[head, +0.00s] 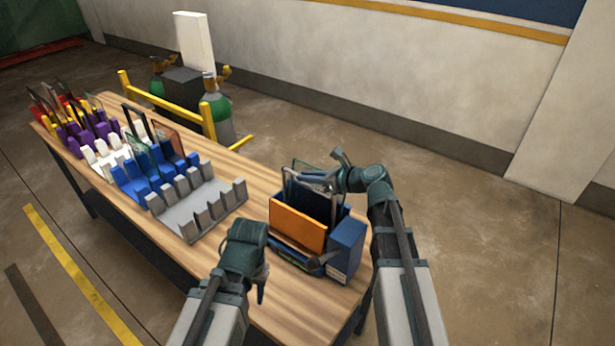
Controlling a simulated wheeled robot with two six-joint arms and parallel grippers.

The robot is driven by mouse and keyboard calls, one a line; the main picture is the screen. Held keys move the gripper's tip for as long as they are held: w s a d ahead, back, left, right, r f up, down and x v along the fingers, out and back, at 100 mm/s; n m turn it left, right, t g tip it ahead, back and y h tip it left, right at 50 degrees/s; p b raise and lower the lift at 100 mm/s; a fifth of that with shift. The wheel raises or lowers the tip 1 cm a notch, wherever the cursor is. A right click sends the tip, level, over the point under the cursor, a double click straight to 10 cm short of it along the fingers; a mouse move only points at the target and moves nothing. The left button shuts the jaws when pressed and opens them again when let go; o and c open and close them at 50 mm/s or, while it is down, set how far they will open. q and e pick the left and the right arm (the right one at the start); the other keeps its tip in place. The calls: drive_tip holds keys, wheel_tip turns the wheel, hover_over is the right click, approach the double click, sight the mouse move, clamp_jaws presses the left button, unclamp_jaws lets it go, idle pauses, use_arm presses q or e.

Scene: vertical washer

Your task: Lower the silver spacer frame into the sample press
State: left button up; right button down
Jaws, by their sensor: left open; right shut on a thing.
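The sample press (347,250) is a dark blue box with an orange front panel (297,228), at the near right end of the wooden table. A silver frame (284,185), which looks like the spacer frame, stands roughly upright at the press opening. My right gripper (328,180) is shut on it at the upper right. How deep the frame sits is hidden by the orange panel and the gripper. My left gripper (261,284) is open and empty, low in front of the press, to its left.
Grey (200,208), blue (135,180), white and purple slotted racks run along the table (262,205) to the left, some holding framed plates. Gas cylinders (216,108) and a yellow rail (165,103) stand behind the table. Bare wood lies between the grey rack and press.

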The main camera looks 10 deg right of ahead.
drive_tip(key=c, duration=0.8)
unclamp_jaws()
wheel_tip(320, 180, up, 8)
drive_tip(key=p, duration=0.8)
idle(0.5)
